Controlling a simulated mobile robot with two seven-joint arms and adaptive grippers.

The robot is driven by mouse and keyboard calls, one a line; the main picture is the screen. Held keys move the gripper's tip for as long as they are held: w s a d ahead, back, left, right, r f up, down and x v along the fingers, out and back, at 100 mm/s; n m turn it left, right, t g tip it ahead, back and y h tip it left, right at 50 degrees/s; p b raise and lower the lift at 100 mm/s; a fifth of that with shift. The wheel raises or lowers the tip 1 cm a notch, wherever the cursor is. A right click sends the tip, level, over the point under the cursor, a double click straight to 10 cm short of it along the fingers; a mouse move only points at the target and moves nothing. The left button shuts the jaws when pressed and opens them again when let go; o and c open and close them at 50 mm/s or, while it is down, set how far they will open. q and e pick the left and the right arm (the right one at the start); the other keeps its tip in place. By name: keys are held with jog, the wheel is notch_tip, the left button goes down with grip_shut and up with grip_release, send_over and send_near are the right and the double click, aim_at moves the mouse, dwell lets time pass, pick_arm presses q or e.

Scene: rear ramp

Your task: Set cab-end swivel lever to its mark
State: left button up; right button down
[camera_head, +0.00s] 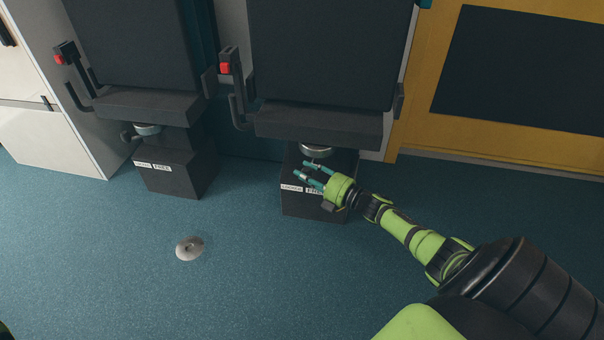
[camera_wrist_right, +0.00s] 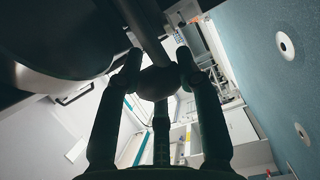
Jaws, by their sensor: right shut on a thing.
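My right gripper (camera_head: 307,174) is at the front of the right seat's dark base, just under its round metal swivel (camera_head: 317,150). In the right wrist view the gripper (camera_wrist_right: 158,60) is shut on the dark rounded knob of the swivel lever (camera_wrist_right: 158,82). The lever's shaft (camera_wrist_right: 142,25) runs up from the knob. In the head view my fingers largely hide this lever. White labels (camera_head: 291,188) are on the base below; one is partly covered and the mark cannot be read clearly. My left gripper does not show.
A second seat (camera_head: 140,50) stands to the left on a similar labelled base (camera_head: 172,178), with its own dark lever (camera_head: 127,136). A round metal floor fitting (camera_head: 189,248) lies on the open blue floor. A yellow-framed panel (camera_head: 418,116) is at the right.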

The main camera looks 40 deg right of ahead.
jog(key=shift+s+d, duration=0.2)
jog(key=shift+s, duration=0.05)
dwell(0.3)
jog(key=c, duration=0.8)
grip_release()
jog(key=shift+r, duration=0.15)
jog(key=shift+o, duration=0.2)
jog(key=shift+s, duration=0.15)
jog(key=v, duration=1.1)
jog(key=shift+s, duration=0.4)
jog(key=shift+d, duration=0.1)
